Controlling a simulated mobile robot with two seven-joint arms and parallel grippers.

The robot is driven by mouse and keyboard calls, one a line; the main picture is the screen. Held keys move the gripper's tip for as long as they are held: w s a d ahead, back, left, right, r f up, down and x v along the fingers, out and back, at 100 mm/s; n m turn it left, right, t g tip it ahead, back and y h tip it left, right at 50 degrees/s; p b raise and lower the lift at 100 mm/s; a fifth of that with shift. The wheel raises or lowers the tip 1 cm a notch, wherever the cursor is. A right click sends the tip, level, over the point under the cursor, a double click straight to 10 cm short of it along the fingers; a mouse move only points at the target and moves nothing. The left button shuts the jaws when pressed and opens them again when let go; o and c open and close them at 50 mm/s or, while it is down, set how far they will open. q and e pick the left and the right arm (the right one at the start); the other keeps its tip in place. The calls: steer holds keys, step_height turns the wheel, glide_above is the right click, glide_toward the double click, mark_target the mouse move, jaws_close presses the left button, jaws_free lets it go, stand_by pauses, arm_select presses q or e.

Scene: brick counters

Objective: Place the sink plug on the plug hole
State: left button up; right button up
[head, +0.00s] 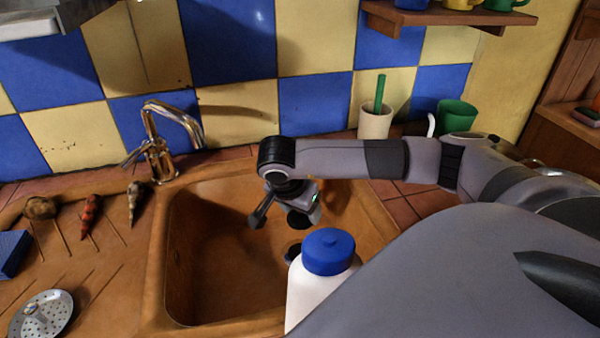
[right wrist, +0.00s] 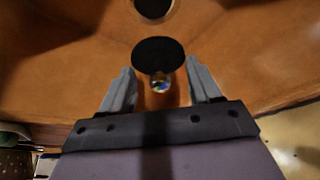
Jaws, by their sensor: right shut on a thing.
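The sink plug (right wrist: 158,55) is a black disc with a small shiny knob, and the knob lies between the finger pads in the right wrist view. My right gripper (right wrist: 160,85) is shut on the plug. In the head view my right gripper (head: 287,212) hangs over the brown sink basin (head: 215,275), and the dark plug (head: 300,218) shows below its fingers. The dark round plug hole (head: 292,248) lies in the basin floor, partly hidden by the bottle. In the right wrist view the plug hole (right wrist: 153,8) is beyond the plug, clearly apart from it. My left gripper is not in view.
A white bottle with a blue cap (head: 328,252) stands at the front of the sink. The tap (head: 160,140) is at the sink's back left. A metal strainer (head: 42,314) and several small things lie on the left drainboard. A cream cup (head: 374,122) stands behind my right arm.

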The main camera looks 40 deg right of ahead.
mark_target(300, 253)
step_height(300, 253, down, 12)
steer(key=shift+r, duration=0.1)
stand_by(0.5)
steer(key=o, duration=1.1)
steer(key=shift+c, duration=0.2)
steer(key=v, duration=1.2)
steer(key=shift+a, duration=0.1)
